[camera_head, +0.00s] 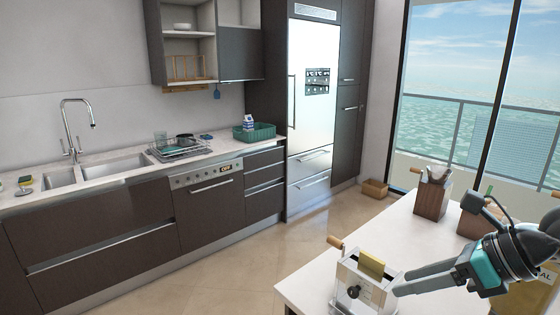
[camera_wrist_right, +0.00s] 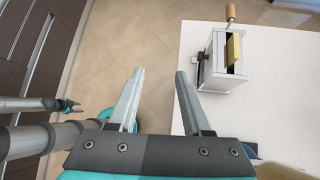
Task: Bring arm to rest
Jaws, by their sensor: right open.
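My right gripper (camera_head: 402,282) reaches in from the right in the head view, low over the white counter (camera_head: 418,236), with its fingers close to a white box-like device. In the right wrist view its two grey fingers (camera_wrist_right: 160,76) stand apart with nothing between them, over the floor beside the counter edge. The device (camera_head: 362,286) has a wooden handle and a yellow slab in its top slot; it also shows in the wrist view (camera_wrist_right: 218,75), right of the fingers and apart from them. My left gripper (camera_wrist_right: 76,107) shows small at the wrist view's left; its opening is unclear.
A wooden block with utensils (camera_head: 432,197) stands farther back on the counter. Behind lie a sink (camera_head: 115,166), a dish rack (camera_head: 180,150), a teal basket (camera_head: 254,132) and a tall fridge (camera_head: 312,90). The tiled floor (camera_head: 245,260) between is clear.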

